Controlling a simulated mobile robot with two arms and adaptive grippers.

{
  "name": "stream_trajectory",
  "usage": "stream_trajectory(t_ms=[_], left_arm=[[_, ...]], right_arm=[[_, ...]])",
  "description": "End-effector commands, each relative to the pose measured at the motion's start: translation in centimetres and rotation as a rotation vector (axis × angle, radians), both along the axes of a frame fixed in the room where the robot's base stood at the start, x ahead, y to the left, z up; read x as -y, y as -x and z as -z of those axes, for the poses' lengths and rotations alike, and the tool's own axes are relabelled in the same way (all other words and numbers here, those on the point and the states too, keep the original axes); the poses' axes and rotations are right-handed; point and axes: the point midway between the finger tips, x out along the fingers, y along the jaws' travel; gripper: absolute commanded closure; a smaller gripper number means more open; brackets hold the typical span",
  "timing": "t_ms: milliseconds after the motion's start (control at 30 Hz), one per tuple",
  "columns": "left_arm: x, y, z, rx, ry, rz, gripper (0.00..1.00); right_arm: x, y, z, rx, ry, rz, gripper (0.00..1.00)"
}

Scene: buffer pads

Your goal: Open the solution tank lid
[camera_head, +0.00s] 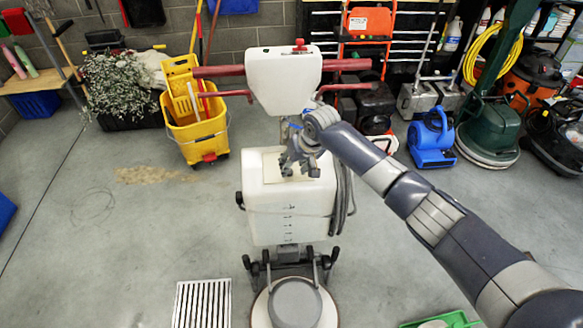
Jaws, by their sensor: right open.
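The white solution tank (290,226) stands upright in the middle of the floor machine, with level marks down its front. A flat cream lid (265,170) lies on top of the tank and looks closed. My right gripper (299,169) is open over the lid, its fingers pointing down and hiding part of it. I cannot tell whether the fingertips touch the lid. My left gripper is not in view.
The machine's white head (284,80) and red handles rise just behind the gripper. A yellow mop bucket (194,125) is at left, a blue blower (431,140) at right. A floor grate (202,304) and green tray (443,321) are in front. Floor left of the tank is largely clear.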

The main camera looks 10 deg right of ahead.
Motion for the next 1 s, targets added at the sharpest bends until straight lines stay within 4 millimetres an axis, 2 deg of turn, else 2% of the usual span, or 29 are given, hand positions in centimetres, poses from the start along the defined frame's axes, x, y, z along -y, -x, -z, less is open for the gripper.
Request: stream_trajectory(t_ms=[300,700,733,900,1000], left_arm=[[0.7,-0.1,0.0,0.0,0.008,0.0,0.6],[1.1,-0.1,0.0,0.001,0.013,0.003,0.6],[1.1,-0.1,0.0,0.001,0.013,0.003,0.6],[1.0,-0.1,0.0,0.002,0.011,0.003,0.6],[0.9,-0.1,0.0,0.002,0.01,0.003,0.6]], right_arm=[[-0.6,-0.9,2.4,0.001,0.0,-0.001,0.59],[-0.7,-1.1,2.8,0.001,0.0,-0.001,0.59],[-0.7,-1.1,2.8,0.001,0.0,-0.001,0.64],[-0.7,-1.1,2.8,0.001,0.0,-0.001,1.0],[-0.7,-1.1,2.8,0.001,0.0,-0.001,1.0]])
